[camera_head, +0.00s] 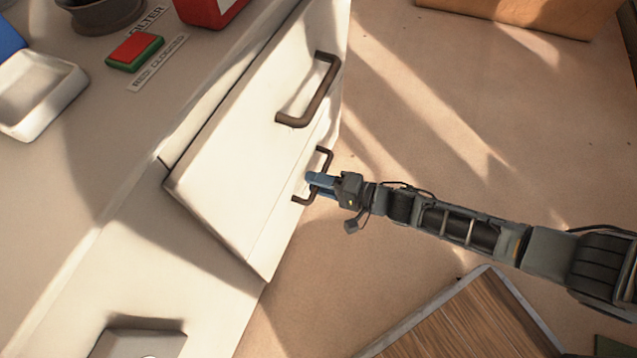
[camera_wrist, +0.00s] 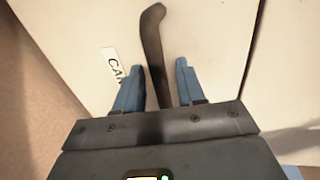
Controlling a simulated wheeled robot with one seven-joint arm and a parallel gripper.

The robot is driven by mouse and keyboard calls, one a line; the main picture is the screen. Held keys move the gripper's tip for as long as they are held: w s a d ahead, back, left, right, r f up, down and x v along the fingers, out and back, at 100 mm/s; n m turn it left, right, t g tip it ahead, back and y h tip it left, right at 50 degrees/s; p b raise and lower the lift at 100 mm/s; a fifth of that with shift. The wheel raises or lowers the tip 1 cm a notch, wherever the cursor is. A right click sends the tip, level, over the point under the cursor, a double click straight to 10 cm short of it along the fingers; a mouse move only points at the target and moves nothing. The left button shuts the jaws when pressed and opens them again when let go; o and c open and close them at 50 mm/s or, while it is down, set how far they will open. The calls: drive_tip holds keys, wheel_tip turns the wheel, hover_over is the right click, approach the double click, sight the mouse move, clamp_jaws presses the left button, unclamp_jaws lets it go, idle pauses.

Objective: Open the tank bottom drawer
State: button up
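The white cabinet has an upper drawer front (camera_head: 235,150) with a large dark handle (camera_head: 321,85). Below it, a lower front (camera_head: 281,226) shows as a narrow strip with a second dark handle (camera_head: 325,156). My gripper (camera_head: 312,181) is at this lower handle. In the wrist view, my gripper (camera_wrist: 159,66) has its two blue fingers apart, with the dark handle (camera_wrist: 154,35) passing between them. Gaps show on both sides of the handle. A white label (camera_wrist: 113,66) reading "CA" sits on the front, its rest hidden by a finger. The lower front looks flush, but I cannot tell for sure.
On the cabinet top are a red and green button (camera_head: 134,51), a white tray (camera_head: 38,92) and a dark round container (camera_head: 100,12). A wood-topped surface (camera_head: 470,320) lies at the lower right. A cardboard box (camera_head: 520,14) stands at the back. The floor right of the handles is clear.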

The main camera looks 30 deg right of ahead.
drive_tip(key=shift+c, duration=0.2)
clamp_jaws()
idle(0.4)
